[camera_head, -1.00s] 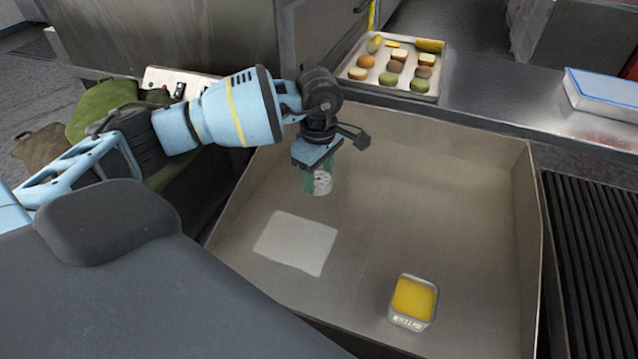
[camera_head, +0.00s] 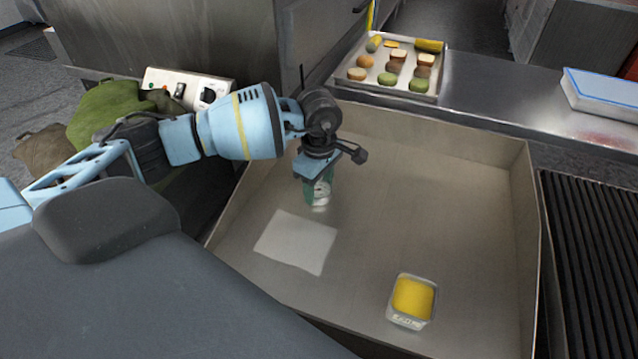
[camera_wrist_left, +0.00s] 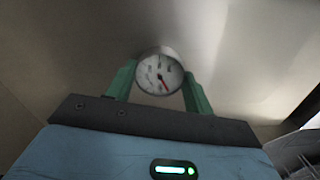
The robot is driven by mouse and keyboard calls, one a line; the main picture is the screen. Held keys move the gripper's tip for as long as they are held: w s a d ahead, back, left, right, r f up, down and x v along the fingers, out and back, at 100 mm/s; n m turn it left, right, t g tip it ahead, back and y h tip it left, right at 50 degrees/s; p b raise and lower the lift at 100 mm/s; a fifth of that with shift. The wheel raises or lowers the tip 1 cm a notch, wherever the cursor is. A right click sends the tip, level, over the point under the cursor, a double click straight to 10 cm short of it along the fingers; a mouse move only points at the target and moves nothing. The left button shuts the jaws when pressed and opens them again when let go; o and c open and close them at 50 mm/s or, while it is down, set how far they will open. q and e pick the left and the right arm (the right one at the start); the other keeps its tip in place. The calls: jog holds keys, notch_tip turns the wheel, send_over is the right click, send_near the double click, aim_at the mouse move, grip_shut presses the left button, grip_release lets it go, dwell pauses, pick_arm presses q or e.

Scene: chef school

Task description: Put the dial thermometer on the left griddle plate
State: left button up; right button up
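In the head view, my left gripper (camera_head: 318,188) points down over the back left part of a wide steel griddle plate (camera_head: 430,205) with raised walls, and the thermometer (camera_head: 320,202) shows at the fingertips. I cannot tell exactly how far it is above the plate. My right gripper is not in view.
A pale square (camera_head: 296,242) lies on the steel surface in front of the gripper. A tin with yellow contents (camera_head: 412,300) stands front right. A tray of food (camera_head: 358,82) is behind. A dark ribbed grill (camera_head: 595,250) is at the right.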

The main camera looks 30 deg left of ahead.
aim_at(319, 188)
pick_arm(q)
jog(key=o, duration=0.5)
jog(key=shift+c, duration=0.2)
notch_tip(319, 188, up, 12)
jog(key=shift+r, duration=0.15)
